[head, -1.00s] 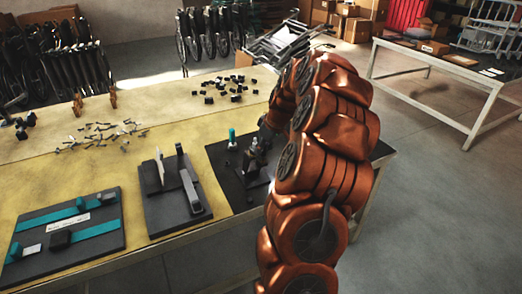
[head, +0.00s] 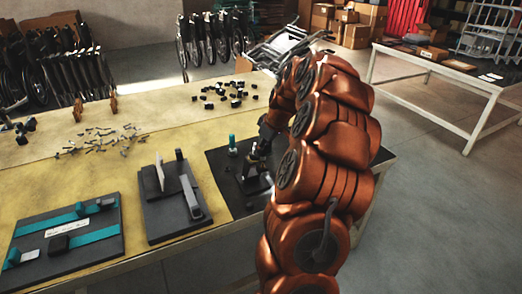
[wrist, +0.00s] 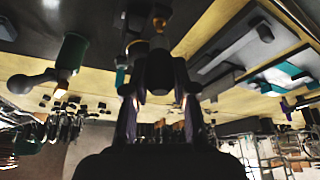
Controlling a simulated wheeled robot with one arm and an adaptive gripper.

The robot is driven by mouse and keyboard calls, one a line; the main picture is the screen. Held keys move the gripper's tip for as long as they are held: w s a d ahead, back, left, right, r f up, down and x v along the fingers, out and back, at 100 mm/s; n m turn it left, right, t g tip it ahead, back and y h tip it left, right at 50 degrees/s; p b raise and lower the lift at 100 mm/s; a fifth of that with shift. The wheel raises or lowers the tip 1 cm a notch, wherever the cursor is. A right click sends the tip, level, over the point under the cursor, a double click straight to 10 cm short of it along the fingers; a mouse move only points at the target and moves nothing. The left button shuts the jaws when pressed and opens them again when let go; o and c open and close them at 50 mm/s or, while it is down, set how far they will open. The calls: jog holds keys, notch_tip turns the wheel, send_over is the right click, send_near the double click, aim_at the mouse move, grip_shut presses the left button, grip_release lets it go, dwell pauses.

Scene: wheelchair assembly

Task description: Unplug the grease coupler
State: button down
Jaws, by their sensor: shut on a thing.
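My gripper (wrist: 158,88) is shut on a dark part that I take to be the grease coupler (wrist: 157,72); it shows between the two fingers in the wrist view. A small fitting with an orange-brown tip (wrist: 158,26) lies in line with the held part; I cannot tell whether the two are still joined. In the head view my gripper (head: 255,168) is low over the black mat (head: 222,162) at the bench's right end. My arm and gripper hide most of the coupler there.
A teal-topped upright piece (head: 232,143) stands close left of my gripper. A grey fixture board (head: 165,222) and a board with teal strips (head: 95,250) lie further left. Loose black blocks (head: 235,95) and small metal parts (head: 105,138) lie behind on the bench.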

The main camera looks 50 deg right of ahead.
jog(key=shift+r, duration=2.25)
